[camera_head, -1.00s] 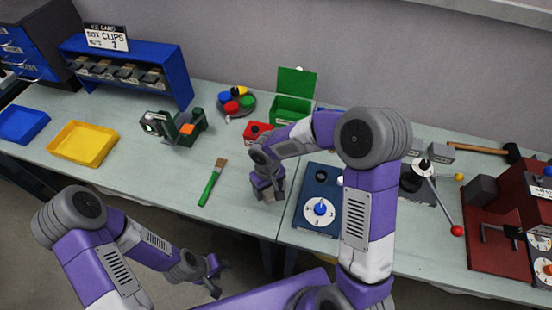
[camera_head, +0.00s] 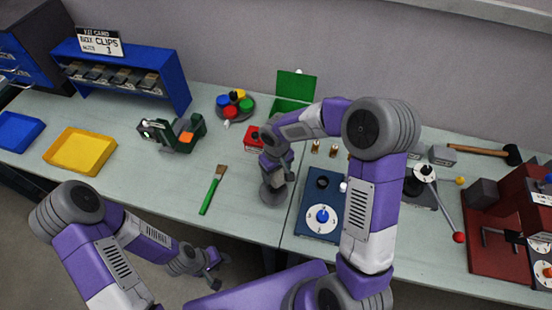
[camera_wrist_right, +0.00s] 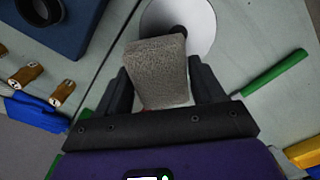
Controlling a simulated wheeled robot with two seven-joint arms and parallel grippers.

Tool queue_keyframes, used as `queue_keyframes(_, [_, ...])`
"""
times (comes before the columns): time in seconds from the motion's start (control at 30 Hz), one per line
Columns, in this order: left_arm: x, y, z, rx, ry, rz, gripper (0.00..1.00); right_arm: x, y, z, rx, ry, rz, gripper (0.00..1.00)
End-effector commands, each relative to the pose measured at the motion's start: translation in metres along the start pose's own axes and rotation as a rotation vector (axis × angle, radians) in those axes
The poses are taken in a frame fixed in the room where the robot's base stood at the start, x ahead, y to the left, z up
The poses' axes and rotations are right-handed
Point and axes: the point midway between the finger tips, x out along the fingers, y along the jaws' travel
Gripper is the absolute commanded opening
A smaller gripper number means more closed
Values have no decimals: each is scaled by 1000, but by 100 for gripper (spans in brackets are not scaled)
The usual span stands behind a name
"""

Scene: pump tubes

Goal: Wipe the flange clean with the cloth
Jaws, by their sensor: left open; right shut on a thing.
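The flange (camera_wrist_right: 203,20) is a pale grey disc with a dark centre hole at the top of the right wrist view. In the head view the flange (camera_head: 272,196) lies on the bench, partly hidden by my right gripper. My right gripper (camera_wrist_right: 160,82) is shut on a grey, rough-textured folded cloth (camera_wrist_right: 158,68). The cloth overlaps the flange's near edge in the wrist view; whether it touches cannot be told. My right gripper (camera_head: 277,178) is over the flange in the head view. My left gripper (camera_head: 213,262) is open and empty, off the bench's front edge.
A green-handled brush (camera_head: 212,192) lies left of the flange. A blue dial box (camera_head: 312,222) stands close to its right. Brass fittings (camera_head: 316,147), a red box (camera_head: 252,142) and a green bin (camera_head: 290,108) are behind.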

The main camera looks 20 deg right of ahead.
Motion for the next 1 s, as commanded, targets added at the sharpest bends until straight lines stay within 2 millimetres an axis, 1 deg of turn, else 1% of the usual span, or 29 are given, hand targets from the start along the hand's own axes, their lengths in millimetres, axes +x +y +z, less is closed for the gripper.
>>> queue_keyframes(0.03, [-6,2,0,0,0,0,43,-7,0,1,-1,-3,0,39])
queue_keyframes(0.53, [-34,13,2,0,0,0,43,-50,-1,0,-1,-2,0,39])
queue_keyframes(0.67, [-36,13,2,0,0,0,43,-54,-1,0,-2,-3,0,39])
queue_keyframes(1.0, [-35,13,2,0,0,0,43,-53,-1,0,-1,-3,-1,39])
